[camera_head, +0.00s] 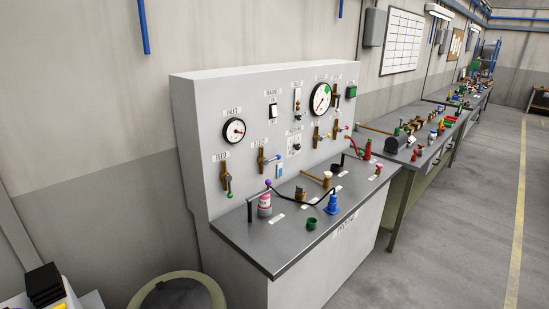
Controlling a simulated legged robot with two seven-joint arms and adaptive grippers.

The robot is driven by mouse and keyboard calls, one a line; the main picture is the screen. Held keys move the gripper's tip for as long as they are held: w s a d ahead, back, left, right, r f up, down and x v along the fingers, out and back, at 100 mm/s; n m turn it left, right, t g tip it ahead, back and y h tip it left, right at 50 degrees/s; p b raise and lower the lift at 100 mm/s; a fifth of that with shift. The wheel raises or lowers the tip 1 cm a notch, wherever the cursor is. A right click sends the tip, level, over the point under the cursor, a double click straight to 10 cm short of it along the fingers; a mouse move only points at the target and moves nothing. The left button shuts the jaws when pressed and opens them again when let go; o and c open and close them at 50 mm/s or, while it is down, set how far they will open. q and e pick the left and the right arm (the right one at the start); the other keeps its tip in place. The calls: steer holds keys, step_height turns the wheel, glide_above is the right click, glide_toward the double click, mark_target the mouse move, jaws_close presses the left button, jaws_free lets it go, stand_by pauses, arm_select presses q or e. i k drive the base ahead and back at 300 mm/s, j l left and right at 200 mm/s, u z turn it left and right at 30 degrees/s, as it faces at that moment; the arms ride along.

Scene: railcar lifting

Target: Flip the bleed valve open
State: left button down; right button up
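A grey-white control panel stands left of centre and carries several brass valves. One brass valve with a green-tipped lever (226,179) sits at the lower left; its lever points down. A brass valve with a blue-tipped lever (263,160) sits to its right; its lever points right. More brass valves, one at the middle right (317,136) and one beside it (336,129), sit below the large gauge. The small labels are too blurred to tell surely which is the bleed valve. Neither of my grippers is in view.
The panel has an inlet gauge (234,130) and a large gauge (320,99). Its grey worktop (285,240) holds a white-and-pink bottle (265,205), a blue fitting (332,204) and a green cup (311,224). A round bin (178,290) stands at the front left. Floor on the right is clear.

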mark_target(265, 161)
steer(key=i+l, duration=0.25)
steer(key=l, duration=0.15)
steer(key=i+l+u, duration=0.1)
steer(key=i+l, duration=0.15)
steer(key=l, duration=0.2)
steer(key=i+l, duration=0.25)
steer(key=l, duration=0.2)
steer(key=i+l+u, duration=0.1)
steer(key=i+l, duration=0.15)
steer(key=l, duration=0.2)
steer(key=i+l, duration=0.2)
steer(key=l, duration=0.25)
steer(key=i+l+u, duration=0.15)
steer(key=l, duration=0.3)
steer(key=i+l, duration=0.3)
steer(key=l, duration=0.2)
steer(key=i+l+u, duration=0.1)
steer(key=l, duration=0.4)
steer(key=i, duration=0.1)
